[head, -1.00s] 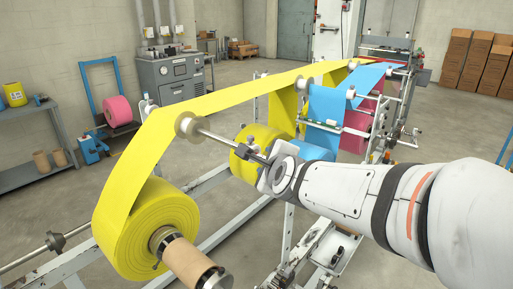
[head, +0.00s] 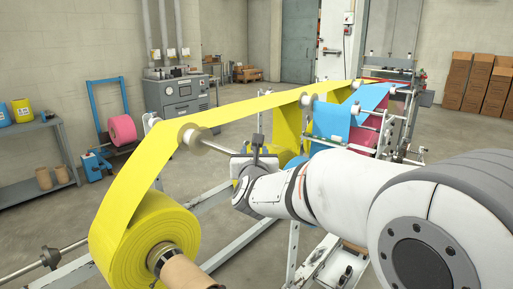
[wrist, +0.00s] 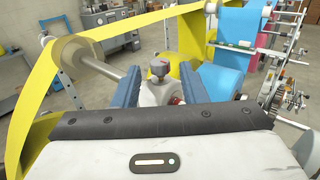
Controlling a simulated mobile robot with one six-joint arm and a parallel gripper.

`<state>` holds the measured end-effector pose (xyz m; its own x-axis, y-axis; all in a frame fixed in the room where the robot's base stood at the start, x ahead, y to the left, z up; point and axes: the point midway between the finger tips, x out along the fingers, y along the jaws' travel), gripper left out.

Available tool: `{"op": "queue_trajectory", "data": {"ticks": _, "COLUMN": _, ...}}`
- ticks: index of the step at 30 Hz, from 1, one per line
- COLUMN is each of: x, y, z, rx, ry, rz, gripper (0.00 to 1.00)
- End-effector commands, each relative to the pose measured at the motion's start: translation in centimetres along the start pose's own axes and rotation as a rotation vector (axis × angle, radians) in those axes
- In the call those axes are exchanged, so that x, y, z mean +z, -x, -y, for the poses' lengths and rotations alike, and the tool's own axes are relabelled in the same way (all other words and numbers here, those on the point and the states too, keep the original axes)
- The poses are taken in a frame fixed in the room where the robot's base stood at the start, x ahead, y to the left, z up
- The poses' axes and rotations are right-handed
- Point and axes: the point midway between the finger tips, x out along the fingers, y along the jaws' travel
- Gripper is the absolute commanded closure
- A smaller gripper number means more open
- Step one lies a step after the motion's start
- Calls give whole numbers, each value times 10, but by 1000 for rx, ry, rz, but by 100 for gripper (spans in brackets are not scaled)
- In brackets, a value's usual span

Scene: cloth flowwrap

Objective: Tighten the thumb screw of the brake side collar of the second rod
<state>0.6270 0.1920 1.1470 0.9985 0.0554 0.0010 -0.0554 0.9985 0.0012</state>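The second rod (head: 215,145) runs under the yellow web and carries a pale roller end at its left. In the wrist view the rod (wrist: 105,67) leads to a pale collar (wrist: 155,94) with a dark thumb screw (wrist: 159,70) standing up on top. My gripper (wrist: 159,78) has its two blue-grey fingers apart, one on each side of the thumb screw, with visible gaps. Contact cannot be seen. In the head view my gripper (head: 252,160) is at the rod's right part, and a dark knob (head: 258,142) shows above it. My wrist hides most of the collar there.
A large yellow roll (head: 145,240) on a cardboard core is at front left. Blue film (head: 332,122) and a pink roll (head: 362,130) are behind the arm. The white machine frame (head: 215,205) runs below. A shelf (head: 38,130) stands far left.

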Motion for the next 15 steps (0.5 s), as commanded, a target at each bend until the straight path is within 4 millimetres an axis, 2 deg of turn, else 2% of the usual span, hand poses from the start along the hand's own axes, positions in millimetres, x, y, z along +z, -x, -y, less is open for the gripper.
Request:
{"op": "queue_trajectory", "data": {"ticks": 3, "x": 0, "y": -17, "z": 0, "rx": -1, "ry": 0, "rz": -2, "gripper": 61}}
{"op": "queue_trajectory", "data": {"ticks": 6, "x": 0, "y": -26, "z": 0, "rx": 0, "ry": 1, "rz": -2, "gripper": 61}}
{"op": "queue_trajectory", "data": {"ticks": 15, "x": 0, "y": -31, "z": 1, "rx": 0, "ry": 1, "rz": -1, "gripper": 61}}
